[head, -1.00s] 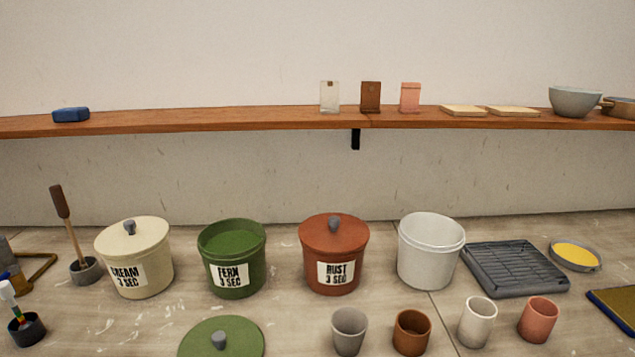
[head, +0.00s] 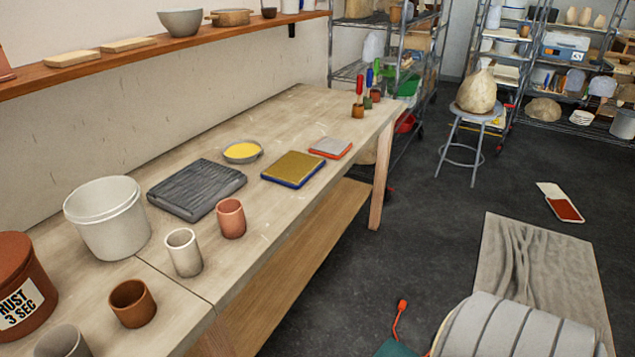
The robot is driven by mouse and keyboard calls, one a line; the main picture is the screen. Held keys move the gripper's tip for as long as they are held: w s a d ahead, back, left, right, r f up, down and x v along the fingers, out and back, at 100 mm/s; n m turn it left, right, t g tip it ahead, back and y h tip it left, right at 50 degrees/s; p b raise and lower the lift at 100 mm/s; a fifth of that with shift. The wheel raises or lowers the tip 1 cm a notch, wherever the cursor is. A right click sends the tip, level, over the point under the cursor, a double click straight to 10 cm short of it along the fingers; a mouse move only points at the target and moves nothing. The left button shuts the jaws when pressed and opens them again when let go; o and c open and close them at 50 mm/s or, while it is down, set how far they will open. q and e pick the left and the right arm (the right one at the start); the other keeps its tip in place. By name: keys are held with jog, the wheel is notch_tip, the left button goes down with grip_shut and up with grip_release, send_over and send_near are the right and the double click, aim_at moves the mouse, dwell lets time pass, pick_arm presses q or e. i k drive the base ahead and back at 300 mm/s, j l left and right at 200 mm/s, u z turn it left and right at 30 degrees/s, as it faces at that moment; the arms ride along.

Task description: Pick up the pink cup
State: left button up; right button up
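The pink cup (head: 231,219) stands upright on the worktable, in front of the dark ribbed tray and right of a white cup (head: 184,252). A brown cup (head: 132,303) and a grey cup (head: 63,342), cut off by the bottom edge, stand further left. Neither of my grippers shows in the head view, so I cannot see how they stand. Nothing touches the pink cup.
A dark ribbed tray (head: 197,188), a dish of yellow (head: 243,151), a yellow pad with a blue edge (head: 293,169) and a white bucket (head: 107,217) are nearby on the table (head: 275,120). Dark floor (head: 420,220) lies right of it; a stool (head: 470,140) stands beyond.

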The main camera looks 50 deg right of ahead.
aim_at(229, 212)
jog(key=z, duration=0.9)
jog(key=u, duration=1.85)
jog(key=z, duration=1.85)
jog(key=l+u, duration=0.15)
jog(key=u, duration=0.75)
jog(key=l+u, duration=0.5)
jog(key=l, duration=0.3)
jog(key=k+l+u, duration=0.1)
jog(key=l+u, duration=0.35)
jog(key=l, duration=0.3)
